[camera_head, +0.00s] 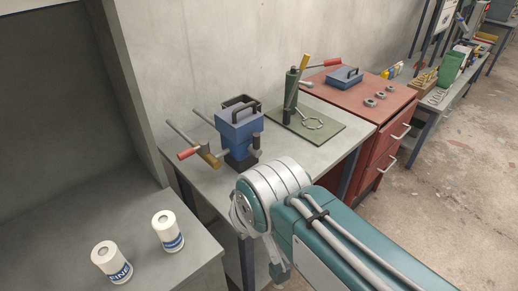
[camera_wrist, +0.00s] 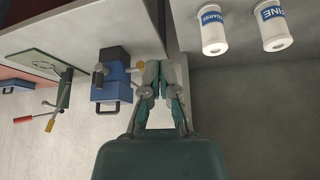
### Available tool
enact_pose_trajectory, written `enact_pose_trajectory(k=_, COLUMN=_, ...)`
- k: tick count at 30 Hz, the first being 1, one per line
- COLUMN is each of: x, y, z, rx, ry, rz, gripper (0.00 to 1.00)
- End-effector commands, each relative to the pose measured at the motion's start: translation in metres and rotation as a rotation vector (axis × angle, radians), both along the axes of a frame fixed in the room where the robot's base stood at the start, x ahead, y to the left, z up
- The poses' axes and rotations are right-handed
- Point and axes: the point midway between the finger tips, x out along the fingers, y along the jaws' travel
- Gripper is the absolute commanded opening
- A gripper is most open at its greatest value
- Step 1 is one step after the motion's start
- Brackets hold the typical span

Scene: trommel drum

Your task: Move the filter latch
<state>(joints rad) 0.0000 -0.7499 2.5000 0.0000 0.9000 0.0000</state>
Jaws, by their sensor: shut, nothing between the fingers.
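No part is plainly marked as the filter latch, and I cannot tell which piece it is. A blue boxy device (camera_head: 238,128) with a black top handle stands on the grey bench, with a red-tipped lever (camera_head: 188,153) and yellow handle (camera_head: 208,156) at its left. The device also shows upside down in the wrist view (camera_wrist: 113,82), left of my gripper. My gripper (camera_wrist: 163,66) is shut and empty. A yellow knob (camera_wrist: 142,64) appears beside its left finger; contact cannot be told. In the head view my arm hides the gripper.
Two white canisters, one (camera_head: 168,231) behind the other (camera_head: 112,262), stand on the lower-left surface. A green stand (camera_head: 290,97) with red and yellow handles is on a green plate (camera_head: 328,127). A red cabinet (camera_head: 370,118) stands beyond. Clear floor lies right.

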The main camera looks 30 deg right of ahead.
Motion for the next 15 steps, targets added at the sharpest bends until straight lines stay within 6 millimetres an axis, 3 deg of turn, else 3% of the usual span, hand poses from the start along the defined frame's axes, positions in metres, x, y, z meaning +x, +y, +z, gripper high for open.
enact_pose_trajectory(k=11, x=0.0, y=0.0, z=0.0, rx=0.0, ry=0.0, rz=0.0, gripper=0.0)
enact_pose_trajectory(k=12, x=0.0, y=0.0, z=0.0, rx=0.0, ry=0.0, rz=0.0, gripper=0.09)
enact_pose_trajectory(k=15, x=0.0045, y=-0.003, z=-0.0008, rx=-0.006, ry=-0.009, rz=-0.009, gripper=0.54)
